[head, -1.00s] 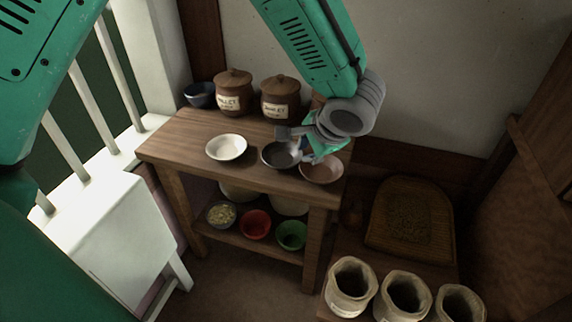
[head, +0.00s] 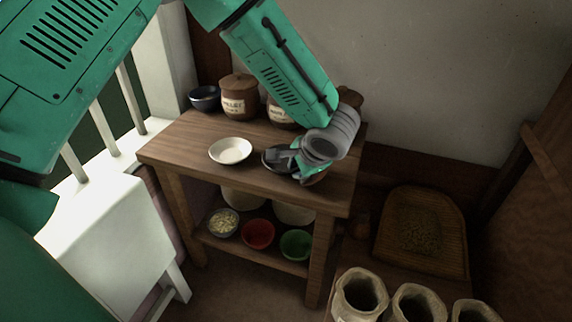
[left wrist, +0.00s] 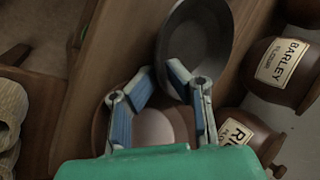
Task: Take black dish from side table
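The black dish (head: 271,163) sits on the side table (head: 185,140), right of a white bowl, partly hidden by my left gripper (head: 290,159). In the left wrist view the dish (left wrist: 200,45) is a dark, shallow round bowl at the top. My left gripper (left wrist: 160,72) is open there, its two blue-padded fingers apart. The fingertips are at the dish's near rim, and one overlaps it in the picture; I cannot tell whether they touch. A brown bowl (left wrist: 152,130) shows behind and between the fingers. My right gripper is not in view.
The white bowl (head: 231,151) is left of the dish. Labelled lidded jars (head: 239,97) and a dark blue bowl (head: 204,97) stand along the back. Bowls, including a red one (head: 258,234), are on the lower shelf. Open sacks (head: 360,293) stand at the lower right.

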